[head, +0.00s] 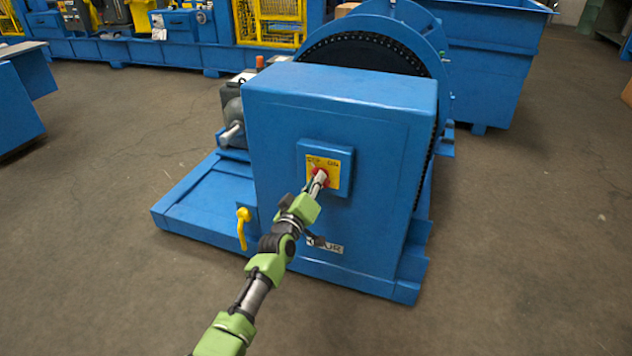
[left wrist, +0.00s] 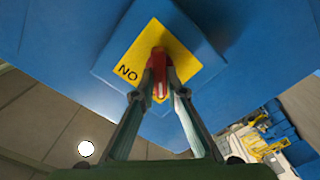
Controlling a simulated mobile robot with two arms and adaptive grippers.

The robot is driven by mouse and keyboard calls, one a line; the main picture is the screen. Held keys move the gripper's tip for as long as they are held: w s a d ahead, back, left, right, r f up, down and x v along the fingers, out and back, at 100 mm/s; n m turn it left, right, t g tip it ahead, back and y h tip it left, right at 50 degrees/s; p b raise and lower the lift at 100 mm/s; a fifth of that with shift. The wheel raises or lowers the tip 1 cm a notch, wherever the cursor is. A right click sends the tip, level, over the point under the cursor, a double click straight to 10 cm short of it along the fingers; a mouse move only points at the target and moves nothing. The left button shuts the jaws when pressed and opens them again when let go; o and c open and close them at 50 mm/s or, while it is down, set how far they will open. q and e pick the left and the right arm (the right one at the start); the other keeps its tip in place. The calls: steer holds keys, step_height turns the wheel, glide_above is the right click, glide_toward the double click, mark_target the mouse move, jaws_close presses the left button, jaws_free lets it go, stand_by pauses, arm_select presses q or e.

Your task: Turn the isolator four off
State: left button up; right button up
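The isolator is a red knob (head: 320,173) on a yellow plate (head: 332,174), set in a small blue box on the front of a blue cabinet (head: 290,110). The plate has lettering at its top left and "ON" at its top right. A label (head: 331,247) low on the cabinet is partly hidden by my arm and ends in "UR". My left gripper (head: 319,181) is at the knob. In the left wrist view its fingers (left wrist: 161,82) close on both sides of the red knob (left wrist: 160,62). The knob's exact angle is partly hidden. My right gripper is not in view.
A yellow lever handle (head: 242,228) sticks out at the cabinet's lower left. A large chain wheel (head: 375,45) stands behind the cabinet. A blue base (head: 190,212) extends to the left. Bare concrete floor lies in front and at both sides.

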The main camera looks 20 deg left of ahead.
arm_select(q)
steer(key=o, duration=0.4)
steer(key=shift+f, duration=0.1)
steer(key=s, duration=1.2)
steer(key=shift+a, duration=0.2)
